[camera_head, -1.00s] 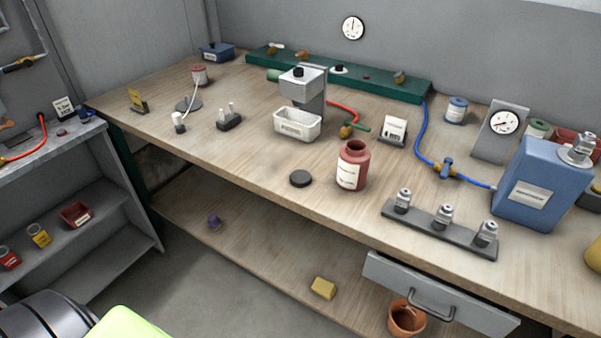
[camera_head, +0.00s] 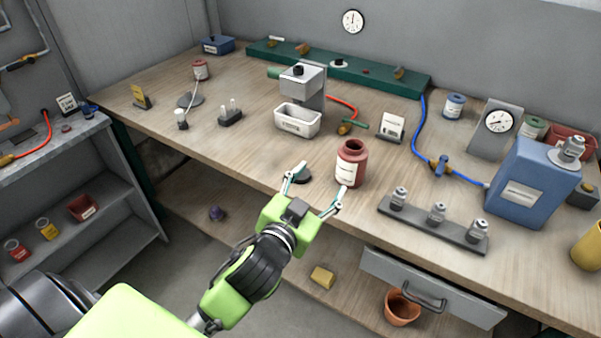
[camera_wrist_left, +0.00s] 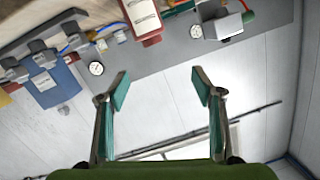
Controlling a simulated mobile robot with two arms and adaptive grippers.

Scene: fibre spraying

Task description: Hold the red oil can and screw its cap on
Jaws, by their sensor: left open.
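The red oil can (camera_head: 352,166) stands upright and uncapped on the workbench, with its pale label facing front. It also shows in the left wrist view (camera_wrist_left: 150,37) at the top edge, partly cut off. A dark round cap (camera_head: 302,177) lies on the bench left of the can, partly behind my left gripper's finger. My left gripper (camera_head: 319,186) is open and empty at the bench's front edge, in front of the cap and can. Its two fingers also show apart in the left wrist view (camera_wrist_left: 161,90). My right gripper is in neither view.
A grey rack of small metal fittings (camera_head: 434,224) lies right of the can. A white tray (camera_head: 298,124) sits under a grey dispenser behind it. A blue container (camera_head: 535,190) stands at the right. The bench (camera_head: 235,165) is clear left of the cap.

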